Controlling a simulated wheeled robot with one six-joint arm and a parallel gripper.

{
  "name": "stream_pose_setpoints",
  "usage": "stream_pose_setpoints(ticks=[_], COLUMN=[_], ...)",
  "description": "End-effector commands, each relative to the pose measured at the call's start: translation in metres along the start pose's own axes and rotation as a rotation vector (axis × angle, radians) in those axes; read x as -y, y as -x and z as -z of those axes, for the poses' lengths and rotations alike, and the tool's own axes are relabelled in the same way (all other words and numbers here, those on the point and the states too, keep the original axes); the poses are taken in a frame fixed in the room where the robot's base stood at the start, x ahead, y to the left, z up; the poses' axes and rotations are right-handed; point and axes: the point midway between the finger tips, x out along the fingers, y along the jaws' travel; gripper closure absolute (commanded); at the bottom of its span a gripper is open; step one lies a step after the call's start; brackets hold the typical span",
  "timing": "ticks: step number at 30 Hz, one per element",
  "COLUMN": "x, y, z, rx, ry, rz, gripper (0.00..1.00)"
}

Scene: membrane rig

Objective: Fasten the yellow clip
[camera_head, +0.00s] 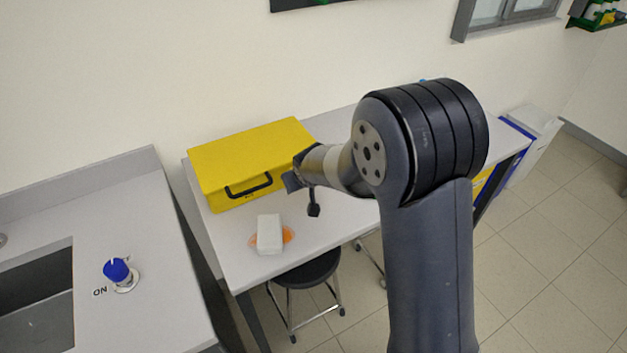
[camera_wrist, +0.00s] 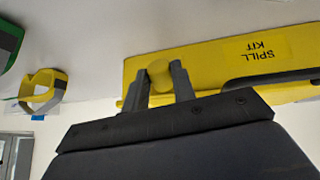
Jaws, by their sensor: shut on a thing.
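My gripper (camera_wrist: 160,80) is shut on what looks like the yellow clip (camera_wrist: 160,72); only a rounded yellow part shows between the two grey fingers. The yellow spill kit case (camera_wrist: 210,66) lies right behind it in the wrist view, with its label upside down. Whether the clip touches the case I cannot tell. In the head view the case (camera_head: 245,155) lies on the grey table. My gripper (camera_head: 291,182) is at its front right there, and the clip is hidden.
A white block (camera_head: 269,233) on an orange patch lies on the table's front. A black stool (camera_head: 307,270) stands below the edge. A blue knob (camera_head: 117,270) is on the left counter. A yellow-and-grey loop (camera_wrist: 42,88) and a green object (camera_wrist: 9,44) show in the wrist view.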

Motion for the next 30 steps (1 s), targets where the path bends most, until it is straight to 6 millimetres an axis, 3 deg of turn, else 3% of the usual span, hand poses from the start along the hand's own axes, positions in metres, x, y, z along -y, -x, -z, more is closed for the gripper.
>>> stream_pose_setpoints(ticks=[1,10,30], x=[-0.001,-0.002,-0.002], y=[0.002,0.002,0.001], z=[0.014,0.036,0.05], rx=[-0.027,-0.035,-0.036], ry=[-0.006,-0.007,-0.007], rz=[0.0,0.0,0.0], gripper=[1.0,1.0,1.0])
